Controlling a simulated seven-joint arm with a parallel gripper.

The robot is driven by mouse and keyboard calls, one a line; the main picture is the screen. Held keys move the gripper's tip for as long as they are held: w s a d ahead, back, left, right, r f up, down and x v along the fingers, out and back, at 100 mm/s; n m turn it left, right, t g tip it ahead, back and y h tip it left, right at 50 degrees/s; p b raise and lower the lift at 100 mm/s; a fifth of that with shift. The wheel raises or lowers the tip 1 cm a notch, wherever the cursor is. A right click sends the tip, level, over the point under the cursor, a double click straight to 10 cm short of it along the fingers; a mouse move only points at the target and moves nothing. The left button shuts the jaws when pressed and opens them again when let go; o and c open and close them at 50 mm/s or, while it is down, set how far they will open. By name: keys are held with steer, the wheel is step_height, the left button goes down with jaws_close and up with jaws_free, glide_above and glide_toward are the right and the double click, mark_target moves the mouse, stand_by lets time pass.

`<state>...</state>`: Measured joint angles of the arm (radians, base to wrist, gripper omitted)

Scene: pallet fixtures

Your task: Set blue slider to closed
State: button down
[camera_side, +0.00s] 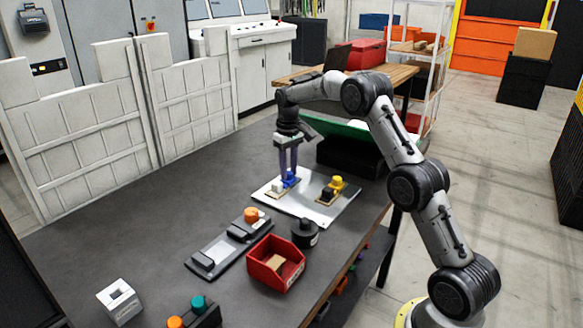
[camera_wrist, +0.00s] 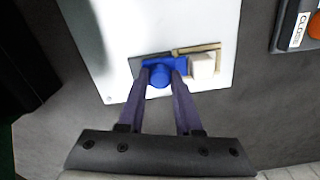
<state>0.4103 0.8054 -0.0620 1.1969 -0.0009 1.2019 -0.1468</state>
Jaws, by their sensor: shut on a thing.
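The blue slider (camera_wrist: 159,76) sits on a white plate (camera_wrist: 190,28), with its round knob between my gripper's fingers. My gripper (camera_wrist: 160,78) is shut on the blue slider, one finger on each side of the knob. A white block (camera_wrist: 203,66) is beside the slider, to its right in the wrist view, on the same fixture. In the side view my gripper (camera_side: 288,178) points down over the plate (camera_side: 315,210), and the blue slider (camera_side: 291,180) is partly hidden by the fingers. The white block (camera_side: 278,187) lies to its left there.
A yellow-knobbed slider (camera_side: 337,183) with a black block stands on the plate's right side. In front are an orange-knobbed fixture (camera_side: 250,215), a black round part (camera_side: 305,233) and a red bin (camera_side: 275,263).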

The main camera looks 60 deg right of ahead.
steer(key=shift+a+r, duration=0.15)
steer(key=shift+a, duration=0.15)
steer(key=c, duration=0.6)
jaws_free()
step_height(320, 180, up, 14)
steer(key=shift+f, duration=0.1)
